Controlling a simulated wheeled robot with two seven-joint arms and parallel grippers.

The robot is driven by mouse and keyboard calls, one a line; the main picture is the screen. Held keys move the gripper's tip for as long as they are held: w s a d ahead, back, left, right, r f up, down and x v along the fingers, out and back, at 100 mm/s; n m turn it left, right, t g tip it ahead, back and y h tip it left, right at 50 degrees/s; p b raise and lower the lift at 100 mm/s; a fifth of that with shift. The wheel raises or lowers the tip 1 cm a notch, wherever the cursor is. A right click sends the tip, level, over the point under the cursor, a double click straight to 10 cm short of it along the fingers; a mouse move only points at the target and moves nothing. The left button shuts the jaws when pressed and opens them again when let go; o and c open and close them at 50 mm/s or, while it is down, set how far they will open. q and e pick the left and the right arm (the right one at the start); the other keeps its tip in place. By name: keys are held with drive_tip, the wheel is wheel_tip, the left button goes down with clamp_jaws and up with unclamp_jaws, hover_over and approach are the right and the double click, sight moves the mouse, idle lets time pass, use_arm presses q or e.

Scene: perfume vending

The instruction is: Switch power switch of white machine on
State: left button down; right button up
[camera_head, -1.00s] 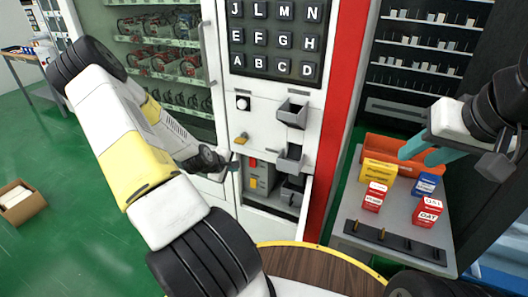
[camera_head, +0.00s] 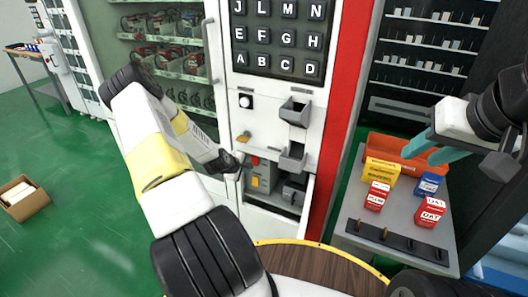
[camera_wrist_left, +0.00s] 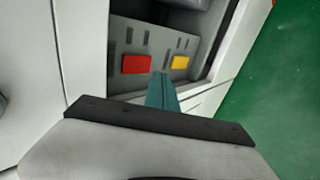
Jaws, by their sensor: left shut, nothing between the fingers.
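The white machine (camera_head: 228,118) stands in the middle of the head view, with an open compartment low on its front. Inside is a grey panel box (camera_head: 262,180) with a red switch (camera_head: 255,160). In the left wrist view the grey panel shows the red switch (camera_wrist_left: 136,64) and a yellow switch (camera_wrist_left: 180,62). No label on either is readable. My left gripper (camera_wrist_left: 161,82) is shut and empty, its teal fingertips just below and between the two switches; contact cannot be told. My right gripper (camera_head: 418,151) is open and empty above the grey side table.
The grey side table (camera_head: 350,225) holds an orange bin (camera_head: 390,146) and several small red, yellow and blue boxes. Grey trays (camera_head: 295,112) stick out of the machine above the compartment. A round wooden table (camera_head: 310,264) is in front.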

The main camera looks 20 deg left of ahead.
sight(254, 161)
use_arm(q)
drive_tip(key=shift+w+d+f, duration=0.15)
drive_tip(key=shift+w+f, duration=0.05)
drive_tip(key=shift+w, duration=0.85)
drive_tip(key=shift+w+d+f, duration=0.1)
drive_tip(key=shift+w+f, duration=0.05)
drive_tip(key=shift+w, duration=0.85)
drive_tip(key=shift+w+f, duration=0.1)
drive_tip(key=shift+w, duration=0.05)
drive_tip(key=shift+w+d+r, duration=0.1)
drive_tip(key=shift+r, duration=0.8)
